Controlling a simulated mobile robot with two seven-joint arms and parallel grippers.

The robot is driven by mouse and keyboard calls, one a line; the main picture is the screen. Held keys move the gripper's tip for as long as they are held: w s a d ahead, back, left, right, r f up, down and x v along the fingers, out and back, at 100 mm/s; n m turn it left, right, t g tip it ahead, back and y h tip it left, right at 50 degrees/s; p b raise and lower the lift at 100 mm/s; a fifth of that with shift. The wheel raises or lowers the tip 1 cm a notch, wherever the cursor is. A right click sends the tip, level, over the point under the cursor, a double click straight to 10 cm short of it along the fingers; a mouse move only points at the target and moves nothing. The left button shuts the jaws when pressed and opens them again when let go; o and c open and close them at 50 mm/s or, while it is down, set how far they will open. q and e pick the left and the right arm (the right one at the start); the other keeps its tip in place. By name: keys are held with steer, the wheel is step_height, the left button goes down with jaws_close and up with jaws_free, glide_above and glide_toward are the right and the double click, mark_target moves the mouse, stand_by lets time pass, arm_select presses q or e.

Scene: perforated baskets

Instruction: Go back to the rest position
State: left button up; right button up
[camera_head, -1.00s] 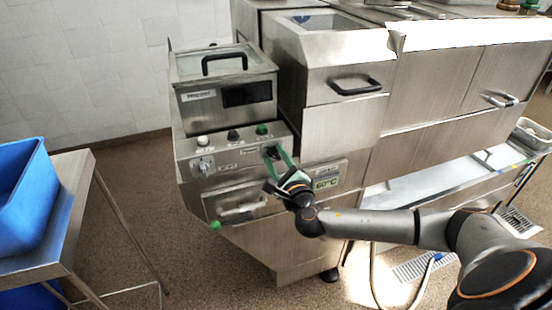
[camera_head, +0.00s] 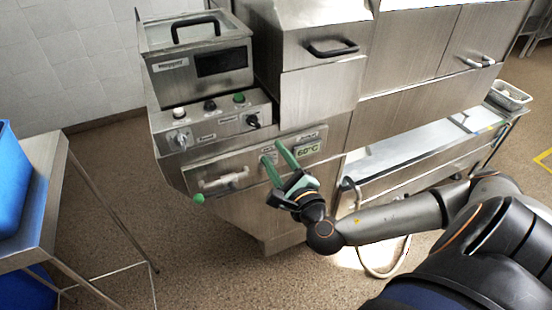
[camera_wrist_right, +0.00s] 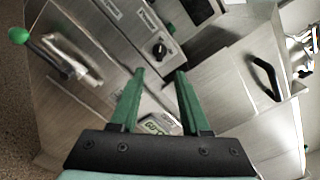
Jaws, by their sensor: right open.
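My right gripper (camera_head: 277,158) is in front of the lower front panel of the steel machine (camera_head: 285,215), beside the green 60°C display (camera_head: 308,149). Its two green fingers are apart with nothing between them. In the right wrist view the open fingers (camera_wrist_right: 160,85) point toward the control panel, with a black knob (camera_wrist_right: 159,50) beyond them. Whether a fingertip touches the panel, I cannot tell. The right arm (camera_head: 390,218) reaches in from the right. My left gripper is not in view.
A drawer-like white handle (camera_head: 224,180) and a green ball-ended lever (camera_head: 198,198) are on the machine's lower left. A steel table (camera_head: 45,195) with a blue bin (camera_head: 12,190) stands at left. Floor (camera_head: 190,265) between them is clear. A hose (camera_head: 385,270) hangs below my arm.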

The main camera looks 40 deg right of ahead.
steer(key=shift+s, duration=0.15)
stand_by(0.4)
steer(key=s+a+f+m+g+y, duration=0.25)
steer(key=a+f+m, duration=0.25)
steer(key=f+m, duration=0.4)
steer(key=s+a+f+m+g+y, duration=0.25)
steer(key=a+f+m+g, duration=0.2)
steer(key=f+m, duration=0.45)
steer(key=s+a+f+m+y, duration=0.1)
steer(key=s+f+m, duration=0.3)
steer(key=m, duration=0.7)
steer(key=s+a+f+m+g, duration=0.1)
steer(key=s+a+f+m, duration=0.3)
steer(key=m, duration=0.7)
steer(key=shift+s+f+y, duration=0.4)
steer(key=shift+s, duration=0.6)
